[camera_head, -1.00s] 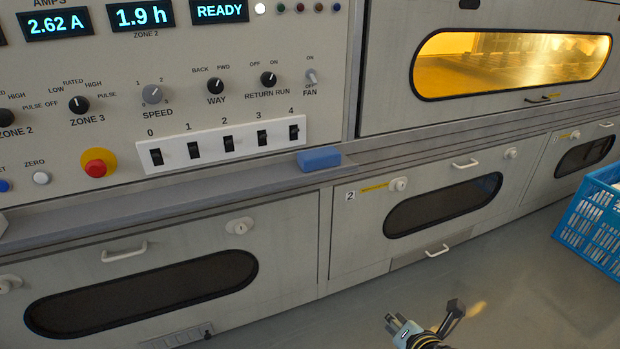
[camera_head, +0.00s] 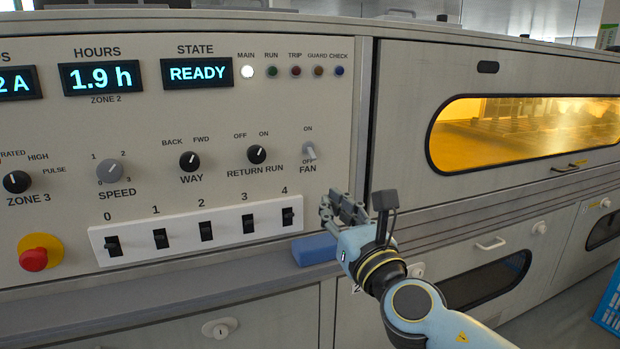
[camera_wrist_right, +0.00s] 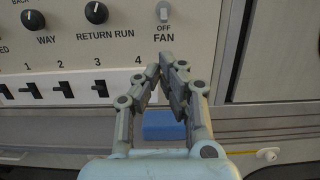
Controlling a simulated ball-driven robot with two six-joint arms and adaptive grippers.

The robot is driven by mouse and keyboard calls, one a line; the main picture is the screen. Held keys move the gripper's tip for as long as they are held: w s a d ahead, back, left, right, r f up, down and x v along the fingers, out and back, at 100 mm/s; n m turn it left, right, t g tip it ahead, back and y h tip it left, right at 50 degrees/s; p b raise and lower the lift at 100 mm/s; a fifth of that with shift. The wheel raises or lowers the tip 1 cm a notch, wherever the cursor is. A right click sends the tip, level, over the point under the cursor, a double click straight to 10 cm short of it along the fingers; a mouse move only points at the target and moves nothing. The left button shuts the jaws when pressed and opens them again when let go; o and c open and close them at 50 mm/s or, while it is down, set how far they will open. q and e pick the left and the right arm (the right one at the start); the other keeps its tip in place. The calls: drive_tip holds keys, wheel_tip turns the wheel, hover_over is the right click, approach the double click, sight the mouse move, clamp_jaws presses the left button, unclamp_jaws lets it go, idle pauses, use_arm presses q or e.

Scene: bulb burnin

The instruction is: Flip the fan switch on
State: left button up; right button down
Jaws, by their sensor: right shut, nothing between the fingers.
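The fan switch (camera_head: 310,151) is a small pale toggle on the right of the control panel, between an ON label above and an OFF label below. I cannot tell for sure which way its lever is tipped. It also shows at the top of the right wrist view (camera_wrist_right: 164,11). My right gripper (camera_head: 336,205) is shut and empty, below and slightly right of the switch, apart from it. In the right wrist view its fingertips (camera_wrist_right: 163,64) come together just below the FAN label. My left gripper is not in view.
A blue block (camera_head: 314,250) lies on the ledge under the panel, beside the right gripper. Left of it is a white strip (camera_head: 182,244) of numbered rocker switches. The return run knob (camera_head: 257,154) is left of the fan switch. A red button (camera_head: 34,259) is at the far left.

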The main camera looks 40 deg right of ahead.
drive_tip(key=p, duration=0.2)
approach(305, 167)
drive_tip(key=x, duration=0.5)
drive_tip(key=shift+w+d, duration=0.15)
drive_tip(key=shift+w, duration=0.55)
drive_tip(key=shift+r, duration=0.1)
